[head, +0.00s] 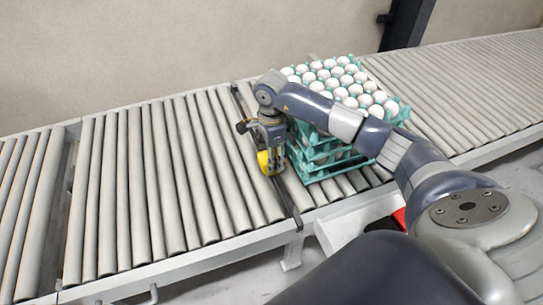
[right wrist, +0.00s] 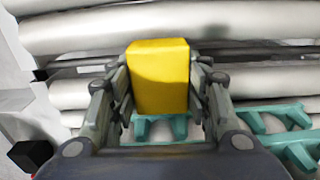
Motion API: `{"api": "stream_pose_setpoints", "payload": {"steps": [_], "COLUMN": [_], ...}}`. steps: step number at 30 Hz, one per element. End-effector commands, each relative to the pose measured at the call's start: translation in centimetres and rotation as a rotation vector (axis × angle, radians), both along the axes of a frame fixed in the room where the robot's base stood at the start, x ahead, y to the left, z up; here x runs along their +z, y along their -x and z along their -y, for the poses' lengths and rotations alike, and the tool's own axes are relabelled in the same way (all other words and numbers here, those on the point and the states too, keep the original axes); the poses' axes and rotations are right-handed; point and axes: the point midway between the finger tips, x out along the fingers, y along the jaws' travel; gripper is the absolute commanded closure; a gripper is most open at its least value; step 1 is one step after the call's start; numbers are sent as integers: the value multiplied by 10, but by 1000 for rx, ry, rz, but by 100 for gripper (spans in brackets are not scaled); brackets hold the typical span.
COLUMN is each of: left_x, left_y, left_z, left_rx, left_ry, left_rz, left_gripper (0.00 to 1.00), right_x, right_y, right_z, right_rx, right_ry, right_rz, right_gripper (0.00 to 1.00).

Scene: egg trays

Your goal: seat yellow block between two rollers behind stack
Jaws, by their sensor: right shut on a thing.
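The yellow block (right wrist: 159,82) is between the fingers of my right gripper (right wrist: 160,95), which is shut on it. In the head view the block (head: 264,163) shows low at the gripper (head: 272,160), just left of the egg tray stack (head: 318,150). The stack is of teal trays with white eggs on top. Rollers (head: 215,160) run under and left of the block. I cannot tell whether the block touches the rollers. My left gripper is not in view.
The conveyor's front rail (head: 190,262) runs along the near side. A dark strip (head: 285,195) crosses the rollers near the block. The rollers to the left are clear. A red object (head: 399,218) shows below the conveyor beside my arm.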

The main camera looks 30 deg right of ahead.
Motion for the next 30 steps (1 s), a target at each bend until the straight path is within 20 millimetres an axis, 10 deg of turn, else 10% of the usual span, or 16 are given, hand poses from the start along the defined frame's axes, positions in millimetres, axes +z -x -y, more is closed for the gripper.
{"api": "stream_pose_setpoints", "payload": {"steps": [25, 26, 30], "left_x": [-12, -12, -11], "left_y": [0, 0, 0], "left_z": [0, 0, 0], "left_rx": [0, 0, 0], "left_ry": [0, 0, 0], "left_rz": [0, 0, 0], "left_gripper": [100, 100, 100], "right_x": [-13, -13, -12], "right_y": [0, 0, 0], "right_z": [0, 0, 0], "right_rx": [-1, -1, -1], "right_ry": [0, 0, 0], "right_rz": [2, 2, 1], "right_gripper": [88, 53, 32]}}
